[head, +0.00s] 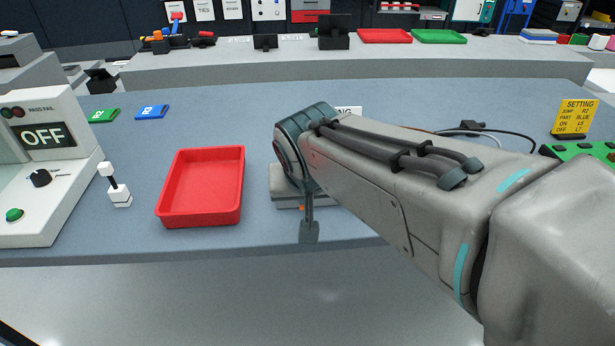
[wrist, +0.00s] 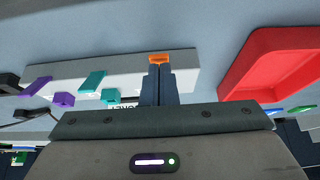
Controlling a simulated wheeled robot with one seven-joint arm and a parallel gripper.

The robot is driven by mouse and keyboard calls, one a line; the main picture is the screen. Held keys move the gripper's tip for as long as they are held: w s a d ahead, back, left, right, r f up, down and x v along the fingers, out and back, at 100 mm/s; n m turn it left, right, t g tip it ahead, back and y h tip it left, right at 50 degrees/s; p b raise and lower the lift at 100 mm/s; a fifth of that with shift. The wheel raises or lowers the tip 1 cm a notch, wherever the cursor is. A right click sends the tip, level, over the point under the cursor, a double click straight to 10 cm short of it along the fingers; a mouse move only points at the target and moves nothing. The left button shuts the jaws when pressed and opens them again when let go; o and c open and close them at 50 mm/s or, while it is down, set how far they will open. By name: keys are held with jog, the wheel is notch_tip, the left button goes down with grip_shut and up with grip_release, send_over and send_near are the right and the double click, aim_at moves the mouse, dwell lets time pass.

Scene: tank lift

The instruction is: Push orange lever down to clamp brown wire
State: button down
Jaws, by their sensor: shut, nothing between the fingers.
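The orange lever (wrist: 159,58) sits at one end of a pale grey block (wrist: 120,70), which also carries teal levers (wrist: 92,82) and purple levers (wrist: 38,86). My gripper (wrist: 159,68) is shut and empty, with its fingertips right at the orange lever; I cannot tell whether they touch it. In the head view my gripper (head: 309,238) points down at the front of the block (head: 286,201), and only a speck of the orange lever (head: 301,207) shows. My arm hides most of the block there.
A red tray (head: 201,218) stands just left of the block and also shows in the wrist view (wrist: 270,62). A small white switch (head: 119,194) and an OFF tester (head: 40,205) are further left. Dark cables (head: 500,132) and a yellow sign (head: 575,117) lie right.

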jog(key=shift+s+r+p, duration=0.1)
jog(key=shift+s+p, duration=0.2)
jog(key=shift+p, duration=0.15)
jog(key=shift+w+a, duration=0.1)
jog(key=shift+w, duration=1)
